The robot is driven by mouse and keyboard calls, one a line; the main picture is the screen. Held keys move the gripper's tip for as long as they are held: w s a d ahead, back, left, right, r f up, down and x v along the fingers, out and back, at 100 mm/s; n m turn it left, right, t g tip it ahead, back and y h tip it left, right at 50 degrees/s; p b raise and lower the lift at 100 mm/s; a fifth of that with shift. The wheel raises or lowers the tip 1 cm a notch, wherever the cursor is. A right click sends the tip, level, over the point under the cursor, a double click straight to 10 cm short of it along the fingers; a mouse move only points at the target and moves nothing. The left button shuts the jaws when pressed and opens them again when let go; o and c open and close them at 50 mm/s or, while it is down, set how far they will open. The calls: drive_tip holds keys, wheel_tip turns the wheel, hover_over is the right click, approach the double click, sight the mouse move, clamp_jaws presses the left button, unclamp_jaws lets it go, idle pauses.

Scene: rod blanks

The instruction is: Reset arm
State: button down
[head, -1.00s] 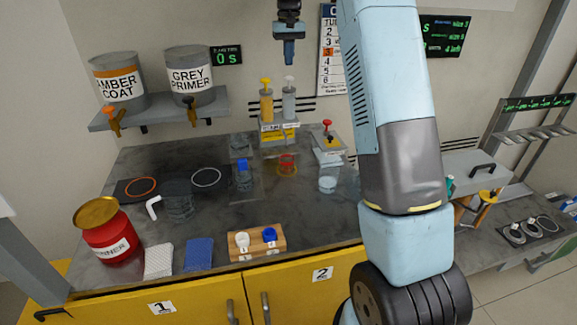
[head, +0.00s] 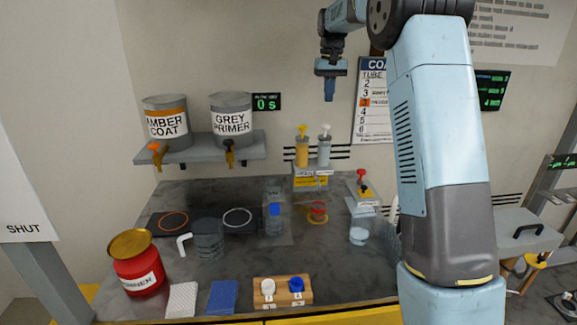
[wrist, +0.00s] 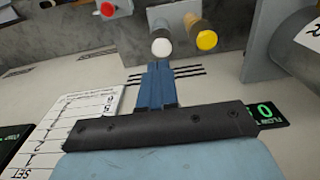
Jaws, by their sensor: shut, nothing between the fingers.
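My gripper (head: 329,90) hangs from my raised arm, high in front of the wall and well above the bench. Its blue fingers point down and lie together, with nothing between them. In the wrist view the shut fingers (wrist: 156,86) show at the middle, with the white-topped and yellow-topped dispensers beyond them. The gripper touches nothing.
The dark bench (head: 330,258) holds a red thinner can (head: 137,268), a wooden block (head: 282,291) with a white and a blue cap, glass vessels and two pumps (head: 302,152). A shelf (head: 200,150) bears amber and grey paint cans. A wall chart (head: 374,110) hangs behind my arm.

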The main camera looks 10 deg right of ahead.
drive_tip(key=s+r+t, duration=0.1)
drive_tip(key=s+r, duration=0.2)
drive_tip(key=s, duration=0.9)
drive_tip(key=s+r+t, duration=0.2)
drive_tip(key=s+r, duration=0.2)
drive_tip(key=s, duration=0.8)
drive_tip(key=s+f+t, duration=0.1)
drive_tip(key=s+f, duration=0.4)
drive_tip(key=s, duration=0.6)
drive_tip(key=s+f+t, duration=0.1)
drive_tip(key=s+f, duration=0.4)
drive_tip(key=s, duration=0.7)
drive_tip(key=shift+s+d, duration=0.15)
